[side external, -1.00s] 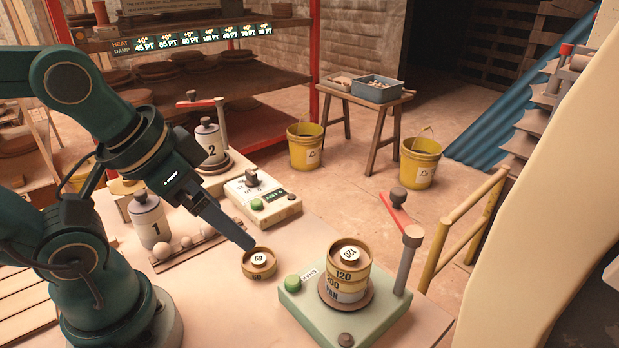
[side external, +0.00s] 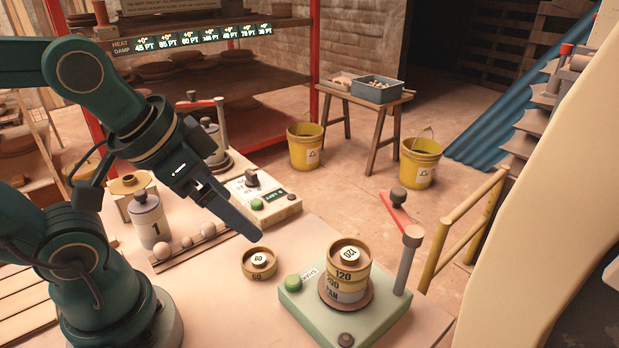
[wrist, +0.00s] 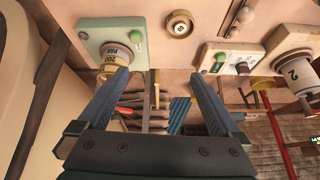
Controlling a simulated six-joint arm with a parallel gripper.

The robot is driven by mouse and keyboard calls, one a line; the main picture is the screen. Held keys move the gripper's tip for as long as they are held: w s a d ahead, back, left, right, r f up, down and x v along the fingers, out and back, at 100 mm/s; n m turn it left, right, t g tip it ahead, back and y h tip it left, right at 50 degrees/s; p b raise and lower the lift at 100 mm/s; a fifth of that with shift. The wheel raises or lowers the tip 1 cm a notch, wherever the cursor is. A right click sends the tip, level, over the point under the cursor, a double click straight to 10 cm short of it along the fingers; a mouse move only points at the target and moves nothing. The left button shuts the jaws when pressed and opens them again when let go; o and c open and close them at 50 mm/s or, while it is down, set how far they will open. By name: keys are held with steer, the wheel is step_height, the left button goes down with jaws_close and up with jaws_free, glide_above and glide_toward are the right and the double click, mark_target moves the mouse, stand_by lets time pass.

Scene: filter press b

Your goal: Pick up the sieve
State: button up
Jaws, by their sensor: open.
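A small round tan sieve marked 60 (side external: 259,263) sits alone on the table, left of the green shaker base. It also shows at the top of the wrist view (wrist: 179,24). My gripper (side external: 252,236) is just above and behind this sieve in the side view, apart from it. In the wrist view my gripper (wrist: 158,82) has its two blue-grey fingers spread with nothing between them. On the green shaker base (side external: 372,322) stands a stack of sieves marked 120 and 200 over a pan (side external: 345,275).
A red-handled post (side external: 408,255) rises at the shaker's right. A control box (side external: 262,204) with a green button stands behind the sieve. Canister 1 (side external: 149,222) and a rack of pale balls (side external: 185,243) are at the left. Bare table surrounds the 60 sieve.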

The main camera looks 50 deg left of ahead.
steer(key=w+a+f+g, duration=0.2)
steer(key=w+f+g, duration=0.1)
steer(key=w+f, duration=0.15)
steer(key=g, duration=0.3)
glide_above(259, 259)
step_height(259, 259, down, 6)
steer(key=shift+w+r, duration=0.1)
steer(key=shift+a+f, duration=0.1)
steer(key=shift+f, duration=2.7)
steer(key=c, duration=1.4)
steer(key=shift+r, duration=0.15)
